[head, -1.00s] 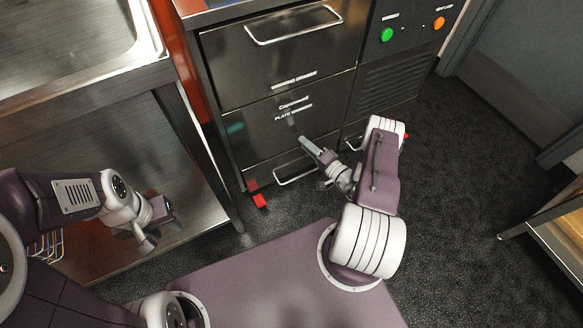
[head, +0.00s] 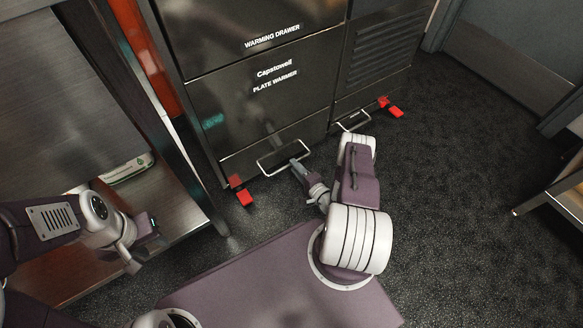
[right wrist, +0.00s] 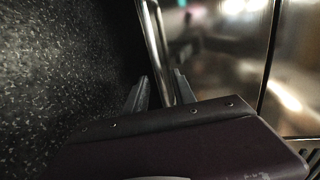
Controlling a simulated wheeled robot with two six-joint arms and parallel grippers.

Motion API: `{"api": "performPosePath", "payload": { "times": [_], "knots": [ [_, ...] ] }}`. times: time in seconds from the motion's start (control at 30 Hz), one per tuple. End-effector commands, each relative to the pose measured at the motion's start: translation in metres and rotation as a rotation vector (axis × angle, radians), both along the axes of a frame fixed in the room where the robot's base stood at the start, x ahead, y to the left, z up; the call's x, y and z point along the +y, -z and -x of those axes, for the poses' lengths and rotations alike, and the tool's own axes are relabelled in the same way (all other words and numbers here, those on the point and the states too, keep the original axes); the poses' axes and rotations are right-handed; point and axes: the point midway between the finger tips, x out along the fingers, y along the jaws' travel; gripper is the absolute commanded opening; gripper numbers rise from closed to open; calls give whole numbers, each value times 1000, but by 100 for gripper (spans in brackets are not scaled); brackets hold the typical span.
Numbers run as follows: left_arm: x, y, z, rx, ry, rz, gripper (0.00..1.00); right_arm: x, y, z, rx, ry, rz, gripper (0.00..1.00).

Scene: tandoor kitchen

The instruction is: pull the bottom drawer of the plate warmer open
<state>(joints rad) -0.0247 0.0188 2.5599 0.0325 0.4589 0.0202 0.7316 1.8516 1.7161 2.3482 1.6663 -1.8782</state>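The plate warmer (head: 257,100) is a dark metal cabinet labelled "Capstowell PLATE WARMER". Its bottom drawer (head: 235,165) looks shut and has a silver bar handle (head: 270,167) low on its front. My right gripper (head: 299,162) is at the right part of that handle. In the right wrist view the handle (right wrist: 154,40) runs down between the two fingers of my right gripper (right wrist: 160,92), which stand apart on either side of it. Contact is hard to make out. My left gripper (head: 143,248) is open and empty at the left, away from the warmer.
Red feet stand at the cabinet's lower left (head: 241,191) and lower right (head: 391,108). A second small handle (head: 353,121) is to the right. A steel table with a lower shelf (head: 180,215) is at the left. Dark floor (head: 440,200) is clear at the right.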

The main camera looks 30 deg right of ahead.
Motion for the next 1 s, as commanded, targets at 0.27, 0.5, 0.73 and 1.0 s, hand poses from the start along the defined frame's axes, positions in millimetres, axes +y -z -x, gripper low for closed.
{"api": "performPosePath", "payload": {
  "times": [0.27,0.5,0.73,1.0],
  "knots": [
    [0,26,0,0,0,0,36,3,8,-32,-2,-1,0,32],
    [0,24,0,0,0,0,36,3,6,-33,-1,1,-1,32],
    [0,24,0,0,0,0,36,3,6,-33,-1,0,-1,0],
    [0,24,0,0,0,0,36,3,6,-32,-1,0,-1,0]
  ]
}}
